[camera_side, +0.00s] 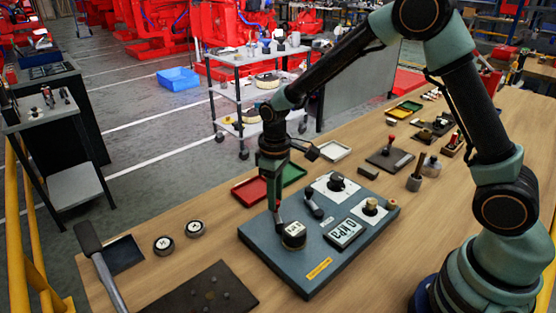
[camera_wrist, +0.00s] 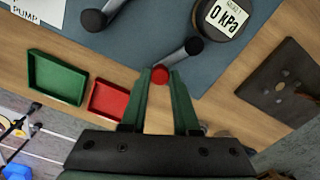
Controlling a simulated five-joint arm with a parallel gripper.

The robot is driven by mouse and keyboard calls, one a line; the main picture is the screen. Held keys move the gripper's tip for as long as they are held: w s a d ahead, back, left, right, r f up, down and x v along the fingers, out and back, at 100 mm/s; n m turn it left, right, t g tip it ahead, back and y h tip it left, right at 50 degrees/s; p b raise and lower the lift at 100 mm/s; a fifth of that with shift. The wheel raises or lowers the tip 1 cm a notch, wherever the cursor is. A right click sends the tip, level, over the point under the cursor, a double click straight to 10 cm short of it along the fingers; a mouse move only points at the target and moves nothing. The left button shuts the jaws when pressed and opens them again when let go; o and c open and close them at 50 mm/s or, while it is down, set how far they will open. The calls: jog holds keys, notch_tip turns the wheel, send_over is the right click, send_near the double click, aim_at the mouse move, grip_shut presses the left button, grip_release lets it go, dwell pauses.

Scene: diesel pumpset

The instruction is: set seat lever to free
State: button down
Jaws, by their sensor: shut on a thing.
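The seat lever (camera_wrist: 194,46) has a dark round hub and a short silver arm ending in a red ball knob (camera_wrist: 160,74). It is at the edge of the blue-grey panel (camera_side: 262,232), beside the round 0 kPa gauge (camera_side: 293,235). My gripper (camera_side: 277,205) points down over the panel's left edge. In the wrist view its two fingers are closed around the red knob. In the side view my gripper and the gauge largely hide the lever. No free mark can be read.
A second dark-hubbed lever (camera_side: 313,206) stands mid-panel near a digital display (camera_side: 345,232). Knobs stand on white plates farther back. Red (camera_side: 248,190) and green (camera_side: 293,173) trays lie behind.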

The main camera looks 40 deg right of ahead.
dwell(0.3)
jog(key=c, duration=0.7)
grip_release()
jog(key=shift+o, duration=0.2)
jog(key=shift+r, duration=0.15)
notch_tip(320, 180, up, 12)
